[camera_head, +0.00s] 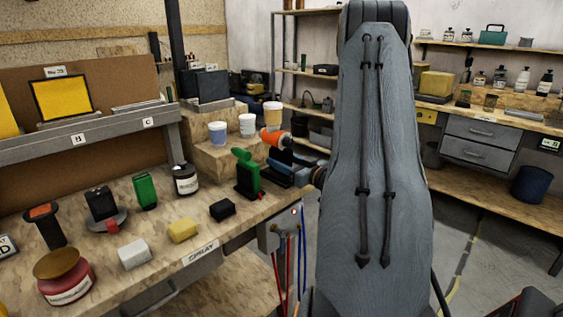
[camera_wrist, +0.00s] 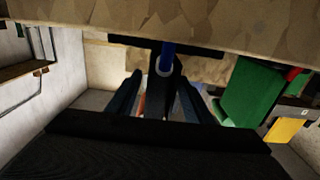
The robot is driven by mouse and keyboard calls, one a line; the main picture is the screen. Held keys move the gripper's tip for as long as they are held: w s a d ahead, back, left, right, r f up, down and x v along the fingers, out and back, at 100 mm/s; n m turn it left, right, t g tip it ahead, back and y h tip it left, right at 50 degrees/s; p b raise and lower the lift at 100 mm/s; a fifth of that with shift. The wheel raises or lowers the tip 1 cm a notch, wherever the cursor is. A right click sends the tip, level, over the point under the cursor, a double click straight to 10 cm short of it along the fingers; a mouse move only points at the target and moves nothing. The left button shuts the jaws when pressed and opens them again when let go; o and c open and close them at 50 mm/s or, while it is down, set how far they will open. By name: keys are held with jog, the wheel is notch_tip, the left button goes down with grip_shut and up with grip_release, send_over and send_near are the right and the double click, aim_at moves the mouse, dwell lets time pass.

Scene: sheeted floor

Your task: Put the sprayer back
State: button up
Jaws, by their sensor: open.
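No item is plainly marked as the sprayer. A green item (camera_head: 248,177) with a brighter green top stands upright near the bench's right edge, beside my gripper (camera_head: 275,168). An orange cylinder (camera_head: 274,138) with a pale end shows just above the gripper. In the wrist view my gripper (camera_wrist: 158,92) is open, with a dark tapered piece (camera_wrist: 163,88) and a blue rod with a pale ring (camera_wrist: 166,60) between or beyond the fingers. I cannot tell whether the fingers touch it. A large green block (camera_wrist: 253,92) is to the right.
The bench edge carries a SPRAY label (camera_head: 201,253). Cups (camera_head: 247,124) sit on a wooden step (camera_head: 222,158) behind. My arm hides the middle.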

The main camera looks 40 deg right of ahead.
jog(key=s+b, duration=0.1)
jog(key=s, duration=1.1)
jog(key=shift+d, duration=0.45)
jog(key=shift+a, duration=0.1)
